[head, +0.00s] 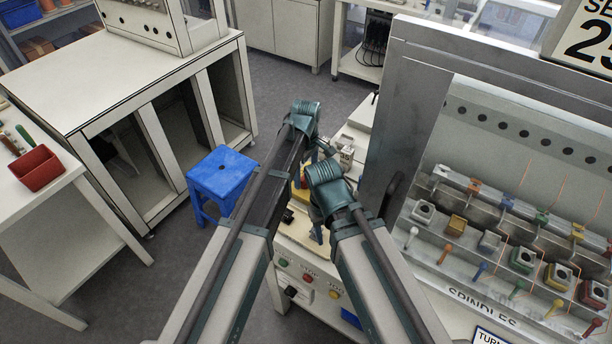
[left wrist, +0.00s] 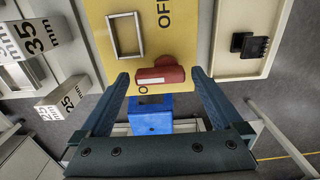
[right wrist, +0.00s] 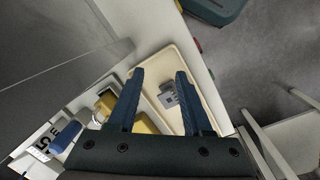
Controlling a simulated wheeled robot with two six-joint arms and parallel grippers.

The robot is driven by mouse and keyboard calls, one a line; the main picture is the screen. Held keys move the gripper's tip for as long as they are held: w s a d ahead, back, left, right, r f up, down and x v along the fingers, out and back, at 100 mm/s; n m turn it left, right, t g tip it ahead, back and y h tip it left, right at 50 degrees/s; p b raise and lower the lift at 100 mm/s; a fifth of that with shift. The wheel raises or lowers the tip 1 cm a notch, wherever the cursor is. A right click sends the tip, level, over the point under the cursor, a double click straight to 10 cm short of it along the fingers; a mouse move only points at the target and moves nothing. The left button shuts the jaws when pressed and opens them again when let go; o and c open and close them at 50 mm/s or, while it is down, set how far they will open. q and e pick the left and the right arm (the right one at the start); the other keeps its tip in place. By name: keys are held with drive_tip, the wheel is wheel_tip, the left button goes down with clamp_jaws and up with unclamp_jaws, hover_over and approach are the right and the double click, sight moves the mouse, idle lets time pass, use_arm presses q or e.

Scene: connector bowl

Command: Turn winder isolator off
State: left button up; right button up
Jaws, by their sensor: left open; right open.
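The winder isolator shows in the left wrist view as a red handle (left wrist: 172,75) with a pale stripe on a yellow plate (left wrist: 105,50). The handle lies crosswise in the picture. The letters "OFF" are printed on the plate above it, partly cut by the frame edge. My left gripper (left wrist: 160,75) is open, with a finger on each side of the handle and gaps between. My right gripper (right wrist: 160,74) is open and empty over a cream tray (right wrist: 181,54).
A grey part (right wrist: 168,96) lies in the tray. Blocks marked "35 mm" (left wrist: 30,40) and "25 mm" (left wrist: 68,98) stand left of the plate. A blue stool (head: 222,172) stands on the floor. The spindle machine (head: 480,190) with a grey side panel bounds the right.

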use_arm(q)
drive_tip(key=shift+c, duration=0.2)
drive_tip(key=c, duration=1.2)
drive_tip(key=shift+m, duration=0.3)
drive_tip(key=m, duration=0.4)
drive_tip(key=shift+s+d, duration=0.15)
drive_tip(key=m, duration=0.4)
drive_tip(key=shift+s+m, duration=0.15)
drive_tip(key=shift+m, duration=0.15)
drive_tip(key=m, duration=0.4)
drive_tip(key=shift+s, duration=0.2)
drive_tip(key=m, duration=0.4)
drive_tip(key=shift+s, duration=0.15)
drive_tip(key=shift+m, duration=0.5)
